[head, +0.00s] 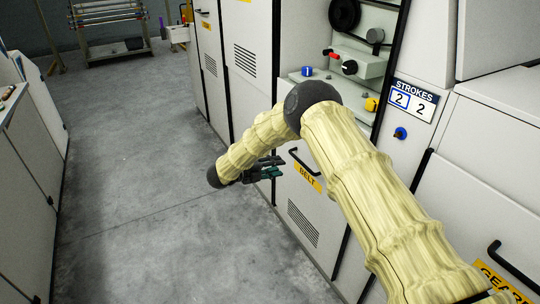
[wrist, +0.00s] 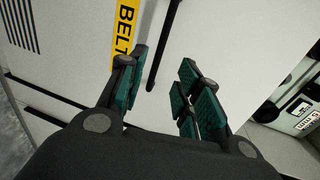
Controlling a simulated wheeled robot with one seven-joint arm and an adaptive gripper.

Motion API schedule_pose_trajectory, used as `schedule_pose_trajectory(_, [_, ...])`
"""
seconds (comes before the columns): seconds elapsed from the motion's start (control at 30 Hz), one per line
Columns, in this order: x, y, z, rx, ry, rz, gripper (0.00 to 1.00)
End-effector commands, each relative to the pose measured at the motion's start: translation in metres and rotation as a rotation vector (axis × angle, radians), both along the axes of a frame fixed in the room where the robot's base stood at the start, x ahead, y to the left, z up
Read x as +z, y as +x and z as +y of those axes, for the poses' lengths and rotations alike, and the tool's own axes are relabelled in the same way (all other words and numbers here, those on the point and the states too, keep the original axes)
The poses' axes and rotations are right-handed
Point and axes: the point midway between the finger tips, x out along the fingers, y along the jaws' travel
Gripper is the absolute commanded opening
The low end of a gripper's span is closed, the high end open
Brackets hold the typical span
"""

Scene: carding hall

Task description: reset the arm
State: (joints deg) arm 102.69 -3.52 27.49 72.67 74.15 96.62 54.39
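My arm, in a pale yellow quilted sleeve with dark joints, reaches from the lower right of the head view and bends at a dark elbow. My gripper (head: 264,170) is low at the middle of the head view, in front of the cabinet door labelled BELT (head: 309,176). In the wrist view my gripper (wrist: 160,98) has its green-padded fingers spread apart with nothing between them. Beyond the fingers is the white BELT door with its dark handle (wrist: 163,45). I cannot tell whether the fingers touch the door.
A STROKES sign (head: 413,100) and another blue knob (head: 400,133) are to the right. Grey floor (head: 140,190) is clear to the left. A rack (head: 110,28) stands far back.

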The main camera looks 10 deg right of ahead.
Motion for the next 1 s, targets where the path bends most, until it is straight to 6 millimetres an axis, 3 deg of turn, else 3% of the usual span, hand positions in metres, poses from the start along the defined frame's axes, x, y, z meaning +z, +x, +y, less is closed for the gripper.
schedule_pose_trajectory(0.13, [-0.004, -0.001, -0.001, 0.015, -0.007, 0.013, 0.34])
schedule_pose_trajectory(0.27, [-0.023, -0.007, -0.006, 0.110, -0.040, 0.087, 0.34])
schedule_pose_trajectory(0.47, [-0.087, -0.037, -0.015, 0.418, -0.147, 0.352, 0.34])
schedule_pose_trajectory(0.67, [-0.165, -0.106, -0.023, 0.791, -0.259, 0.703, 0.34])
schedule_pose_trajectory(0.8, [-0.210, -0.173, -0.029, 1.036, -0.316, 0.941, 0.34])
schedule_pose_trajectory(1.0, [-0.253, -0.280, -0.039, 1.349, -0.357, 1.233, 0.34])
